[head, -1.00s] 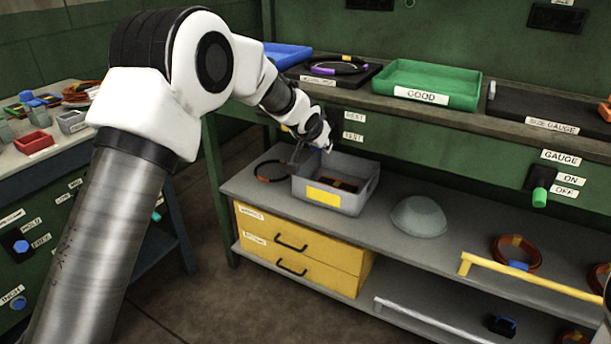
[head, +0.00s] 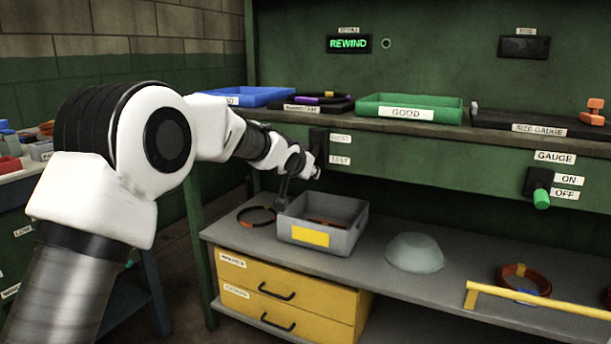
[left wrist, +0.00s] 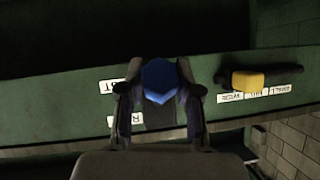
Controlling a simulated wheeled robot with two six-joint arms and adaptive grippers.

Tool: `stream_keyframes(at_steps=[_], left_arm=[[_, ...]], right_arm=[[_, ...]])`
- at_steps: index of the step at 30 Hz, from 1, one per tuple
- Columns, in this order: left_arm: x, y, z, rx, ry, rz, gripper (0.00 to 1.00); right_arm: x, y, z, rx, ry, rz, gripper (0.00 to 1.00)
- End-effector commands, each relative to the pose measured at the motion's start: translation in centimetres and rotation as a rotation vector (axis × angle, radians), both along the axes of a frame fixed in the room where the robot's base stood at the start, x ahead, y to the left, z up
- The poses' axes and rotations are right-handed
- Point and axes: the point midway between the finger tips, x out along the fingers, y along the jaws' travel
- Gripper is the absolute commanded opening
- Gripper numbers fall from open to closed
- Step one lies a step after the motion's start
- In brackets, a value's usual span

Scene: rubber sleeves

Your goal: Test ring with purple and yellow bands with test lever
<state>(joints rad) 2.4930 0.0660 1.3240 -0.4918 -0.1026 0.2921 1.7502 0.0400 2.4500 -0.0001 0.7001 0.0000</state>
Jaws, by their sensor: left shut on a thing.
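The ring with purple and yellow bands (head: 322,98) lies on a dark labelled plate on the upper shelf, left of the green tray. The test lever sits on the green front below it, beside the REST and TEST labels (head: 340,160). My left gripper (head: 312,172) is at the lever, about level with the lower label. In the left wrist view its two fingers are shut on the lever's blue handle (left wrist: 158,80). In the head view my gripper hides most of the handle. My right gripper is out of view.
A display (head: 348,43) above reads REWIND. A grey bin (head: 345,240) and a dark ring (head: 257,216) stand below my left gripper. A green-handled gauge lever (head: 541,198) is at right. A yellow-handled control (left wrist: 250,81) shows in the left wrist view.

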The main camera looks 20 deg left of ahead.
Motion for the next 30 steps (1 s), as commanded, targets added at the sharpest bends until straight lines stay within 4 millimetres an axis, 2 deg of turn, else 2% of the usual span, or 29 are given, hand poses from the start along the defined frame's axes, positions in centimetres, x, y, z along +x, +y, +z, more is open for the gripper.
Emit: stream_keyframes(at_steps=[1,4,5,6,7,16,20,30], left_arm=[[0.2,0.0,0.8,-0.001,-0.018,-0.002,0.00],[0.2,0.0,0.8,-0.001,-0.018,-0.002,0.00],[0.2,0.0,0.8,-0.001,-0.018,-0.002,0.37],[0.2,0.0,0.8,-0.001,-0.016,-0.002,0.51],[0.2,0.0,0.7,0.000,-0.015,-0.002,0.60],[0.0,0.0,0.4,0.000,-0.007,-0.001,0.60],[-1.0,-0.1,1.0,0.001,-0.007,-0.001,0.60],[-8.1,-0.6,4.8,0.000,-0.010,-0.003,0.60]], right_arm=[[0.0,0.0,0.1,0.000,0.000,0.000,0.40],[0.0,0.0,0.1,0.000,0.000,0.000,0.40],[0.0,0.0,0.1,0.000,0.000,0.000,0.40],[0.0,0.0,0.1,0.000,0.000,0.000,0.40],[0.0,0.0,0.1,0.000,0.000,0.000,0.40],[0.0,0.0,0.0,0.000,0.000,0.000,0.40],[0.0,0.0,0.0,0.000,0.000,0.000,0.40],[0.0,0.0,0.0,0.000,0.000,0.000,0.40]])
